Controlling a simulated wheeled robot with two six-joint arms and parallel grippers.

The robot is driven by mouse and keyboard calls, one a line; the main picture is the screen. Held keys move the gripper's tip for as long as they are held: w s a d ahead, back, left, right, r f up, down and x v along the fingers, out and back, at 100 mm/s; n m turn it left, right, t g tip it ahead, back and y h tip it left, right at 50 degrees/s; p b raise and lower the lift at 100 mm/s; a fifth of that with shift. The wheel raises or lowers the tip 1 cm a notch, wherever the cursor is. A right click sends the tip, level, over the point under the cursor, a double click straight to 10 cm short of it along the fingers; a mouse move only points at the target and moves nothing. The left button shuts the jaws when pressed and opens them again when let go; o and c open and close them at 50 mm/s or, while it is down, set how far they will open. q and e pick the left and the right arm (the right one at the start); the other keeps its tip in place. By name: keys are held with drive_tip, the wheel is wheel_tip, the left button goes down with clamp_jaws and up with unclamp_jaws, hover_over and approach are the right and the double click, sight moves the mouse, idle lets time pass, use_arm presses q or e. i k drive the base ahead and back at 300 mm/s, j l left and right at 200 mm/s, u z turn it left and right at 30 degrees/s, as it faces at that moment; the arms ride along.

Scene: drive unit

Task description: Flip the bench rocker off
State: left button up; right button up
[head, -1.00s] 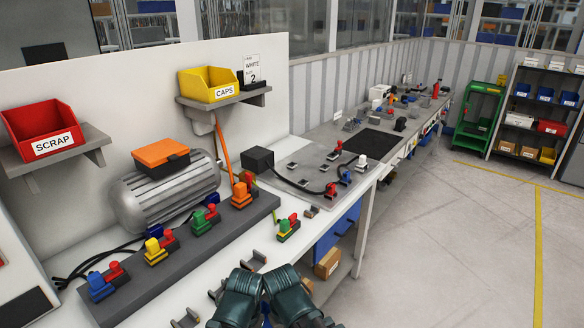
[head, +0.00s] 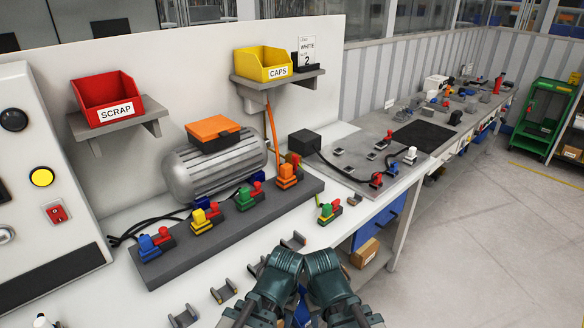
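The bench rocker appears to be the small red switch (head: 57,213) on a pale plate, low on the light panel (head: 30,145) at the left edge of the head view. It is too small to tell which way it is tipped. My two dark teal arms show close together at the bottom middle, apart from the switch and well to its right. No gripper fingertips can be made out there, and nothing of mine touches the panel.
A yellow round button (head: 41,177) and a black knob (head: 13,120) sit above the switch. A dark rail (head: 225,228) with several coloured connectors runs along the bench. A motor (head: 190,177) stands behind it.

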sight(57, 214)
drive_tip(key=l, duration=0.5)
drive_tip(key=i+l, duration=0.1)
drive_tip(key=l, duration=0.35)
drive_tip(key=l+u, duration=0.15)
drive_tip(key=u, duration=1.85)
